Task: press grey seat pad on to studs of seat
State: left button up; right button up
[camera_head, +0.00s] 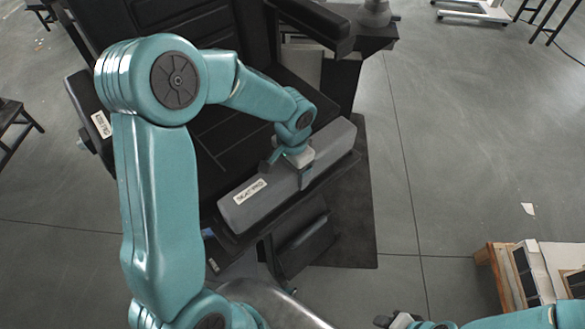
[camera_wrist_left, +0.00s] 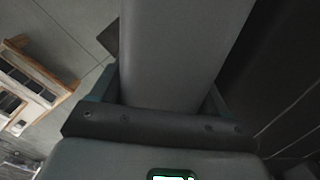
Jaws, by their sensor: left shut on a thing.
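The grey seat pad (camera_head: 334,147) is a long block with a white label, lying along the front edge of the black seat (camera_head: 215,148). My left gripper (camera_head: 303,172) is shut across the middle of the pad from above. In the left wrist view the pad (camera_wrist_left: 180,50) runs between the two fingers of my left gripper (camera_wrist_left: 158,98). The studs are hidden, and I cannot tell whether the pad touches the seat. My right gripper (camera_head: 392,320) shows only partly at the bottom edge, far from the pad; its opening is unclear.
Black armrests flank the seat, one (camera_head: 308,22) at the upper right and one (camera_head: 95,115) with a white label at left. A wooden crate (camera_head: 500,280) stands at the lower right. The grey floor (camera_head: 450,150) right of the chair is mostly clear.

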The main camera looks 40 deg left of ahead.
pick_arm(q)
jog(key=shift+f+b, duration=0.45)
jog(key=shift+b, duration=0.05)
jog(key=shift+d, duration=0.1)
jog(key=shift+f, duration=0.25)
dwell(0.3)
jog(key=shift+f+b, duration=0.2)
jog(key=shift+b, duration=0.3)
jog(key=shift+f, duration=0.1)
jog(key=shift+f+b, duration=0.35)
jog(key=shift+b, duration=0.1)
jog(key=shift+f, duration=0.2)
dwell(0.4)
jog(key=shift+f+b, duration=0.25)
jog(key=shift+b, duration=0.25)
